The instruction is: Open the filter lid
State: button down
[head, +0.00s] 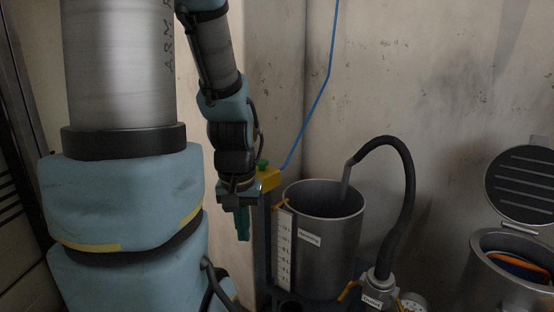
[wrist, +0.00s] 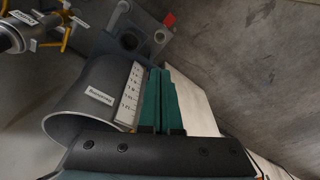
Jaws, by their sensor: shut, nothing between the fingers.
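I cannot identify a filter lid for certain in either view. My gripper (head: 243,225) points down in the head view, left of a grey metal vessel (head: 322,245), with its teal fingers together and empty. In the wrist view the shut fingers (wrist: 160,90) lie beside the white level scale (wrist: 129,95) on the vessel (wrist: 85,105). Whether they touch it I cannot tell. The vessel is open at the top. A metal fitting labelled as outlet (head: 380,286) stands right of the vessel, with a yellow handle (head: 349,291) beside it.
A black hose (head: 410,190) arches from the vessel to the outlet fitting. A yellow box with a green button (head: 267,174) is close behind my gripper. A round gauge (head: 413,302) sits at the bottom edge. At right stands a metal bin (head: 510,275) with its ribbed lid (head: 522,184) raised.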

notch_tip(320, 180, up, 12)
jog(key=p, duration=1.1)
jog(key=shift+w+d+r, duration=0.15)
jog(key=shift+d, duration=0.05)
jog(key=c, duration=1.5)
grip_release()
jog(key=shift+r, duration=0.1)
jog(key=o, duration=0.5)
jog(key=shift+o, duration=0.8)
jog(key=w+d+f+n+h+b, duration=0.1)
jog(key=w+d+f+b, duration=0.2)
jog(key=w+d+f, duration=0.1)
jog(key=w+d, duration=0.1)
jog(key=d, duration=0.1)
jog(key=shift+d+n+g+b, duration=0.3)
jog(key=shift+n+g+b, duration=0.05)
jog(key=shift+n+g, duration=0.05)
jog(key=n+g+h+b, duration=1.3)
jog(key=n+h+b, duration=0.15)
jog(key=h, duration=0.35)
send_near(528, 170)
jog(key=w+d+f, duration=0.2)
jog(key=w+d, duration=0.3)
jog(key=shift+y, duration=0.3)
jog(key=x, duration=1)
jog(key=shift+s+a+r, duration=0.1)
jog(key=shift+s+r, duration=0.2)
jog(key=shift+s, duration=0.05)
